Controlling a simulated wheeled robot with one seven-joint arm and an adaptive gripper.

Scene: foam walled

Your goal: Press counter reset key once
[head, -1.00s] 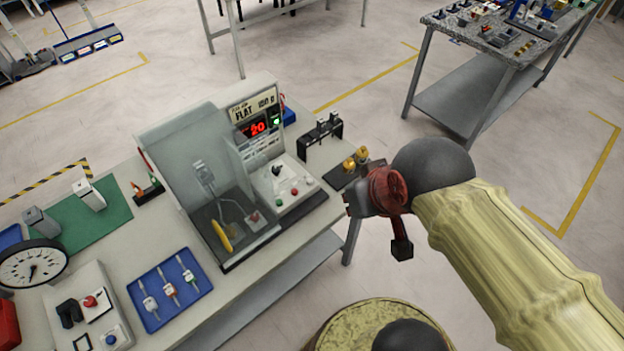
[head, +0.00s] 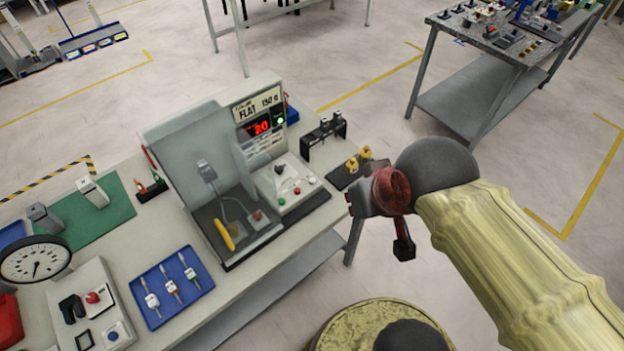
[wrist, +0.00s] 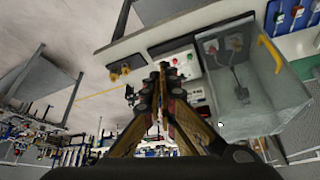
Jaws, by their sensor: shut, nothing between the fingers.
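A grey tester with a clear-walled chamber stands on the bench. Its sloped control panel (head: 288,185) carries a black knob (head: 279,169) and small red, green and pale buttons. Above it is a red digital display (head: 258,126) beside a lit green button (head: 280,121). I cannot read which control is the counter reset key. My gripper (head: 353,203) is shut and empty, to the right of the panel and apart from it. In the wrist view my gripper's fingertips (wrist: 163,67) overlap the near side of the control panel (wrist: 186,66).
A dark block with yellow knobs (head: 359,159) and a black rack (head: 324,138) sit on the bench's right end, near my gripper. A blue tray (head: 172,287), a dial gauge (head: 35,261) and a button box (head: 90,310) lie left.

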